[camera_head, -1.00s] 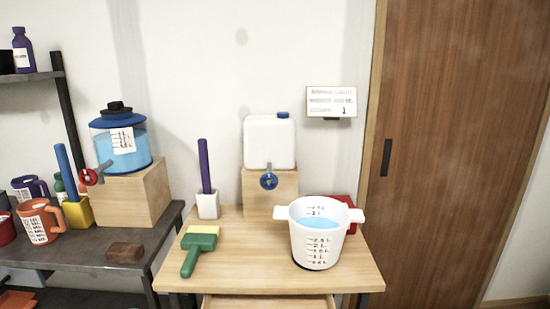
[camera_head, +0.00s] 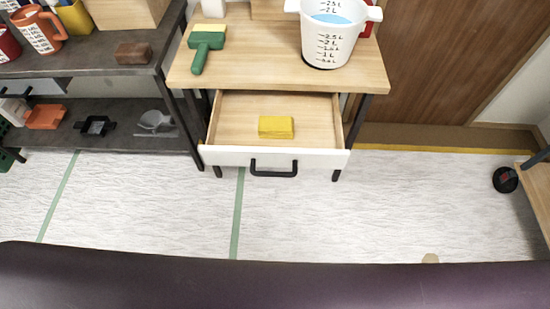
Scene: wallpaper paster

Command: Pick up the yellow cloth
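The yellow cloth (camera_head: 276,127) is a small folded block. It lies in the open drawer (camera_head: 228,125) under the light wooden table (camera_head: 262,75), a little right of the drawer's middle. The drawer has a white front with a dark handle (camera_head: 273,168). Neither of my grippers is in the head view.
A dark shelf unit (camera_head: 90,70) with cups and tools is at left. The pale floor (camera_head: 310,205) in front of the drawer is clear.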

